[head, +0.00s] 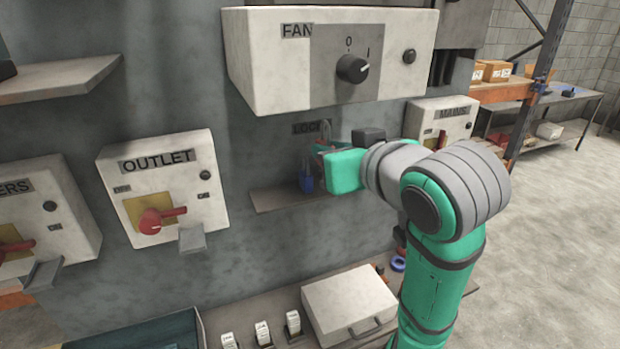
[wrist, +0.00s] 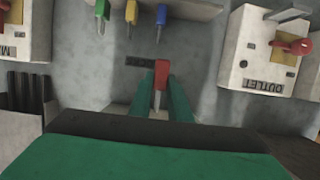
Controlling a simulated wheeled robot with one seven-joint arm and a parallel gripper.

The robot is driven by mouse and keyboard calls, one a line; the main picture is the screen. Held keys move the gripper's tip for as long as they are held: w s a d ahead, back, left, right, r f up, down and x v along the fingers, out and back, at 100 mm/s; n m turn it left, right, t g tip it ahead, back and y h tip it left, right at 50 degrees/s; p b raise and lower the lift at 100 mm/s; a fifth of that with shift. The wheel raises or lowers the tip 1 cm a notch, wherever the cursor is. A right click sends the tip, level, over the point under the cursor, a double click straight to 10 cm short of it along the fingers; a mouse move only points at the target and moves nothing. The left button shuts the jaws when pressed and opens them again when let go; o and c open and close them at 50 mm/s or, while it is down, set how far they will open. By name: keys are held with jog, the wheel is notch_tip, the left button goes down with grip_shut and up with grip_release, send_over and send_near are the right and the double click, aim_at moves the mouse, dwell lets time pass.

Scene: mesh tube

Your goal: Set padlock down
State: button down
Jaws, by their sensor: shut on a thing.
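A red padlock (wrist: 161,76) is between the two fingers of my gripper (wrist: 161,92) in the wrist view, which shows the wall upside down. My gripper is shut on it, in front of the wall near the LOCKS label (wrist: 148,63). In the head view my gripper (head: 322,152) is above the small wall shelf (head: 275,200), and the red padlock is mostly hidden. A blue padlock (head: 306,181) stands on that shelf. The wrist view shows green (wrist: 101,10), yellow (wrist: 131,12) and blue padlocks in a row on the shelf (wrist: 195,7), apart from the red one.
The FAN box (head: 290,85) juts out above my gripper. The OUTLET box (head: 175,175) with a red switch handle is to the left, the MAINS box (head: 445,118) to the right. A white case (head: 345,295) lies on the bench below. The shelf has bare room beside the padlocks.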

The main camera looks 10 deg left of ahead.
jog(key=w+a+f, duration=0.4)
jog(key=w+a, duration=0.1)
jog(key=a, duration=0.2)
send_over(287, 199)
jog(key=f, duration=0.4)
jog(key=shift+s+d+f, duration=0.25)
jog(key=shift+d, duration=0.15)
jog(key=shift+w+a+f, duration=0.1)
jog(key=shift+a+f, duration=0.1)
jog(key=shift+f, duration=0.1)
jog(key=shift+w+a+f, duration=0.1)
jog(key=shift+a+f, duration=0.05)
jog(key=shift+f, duration=0.8)
jog(key=shift+w+a+f, duration=0.1)
jog(key=shift+f, duration=0.8)
jog(key=shift+f, duration=0.1)
jog(key=c, duration=1.7)
grip_release()
jog(key=shift+o, duration=0.2)
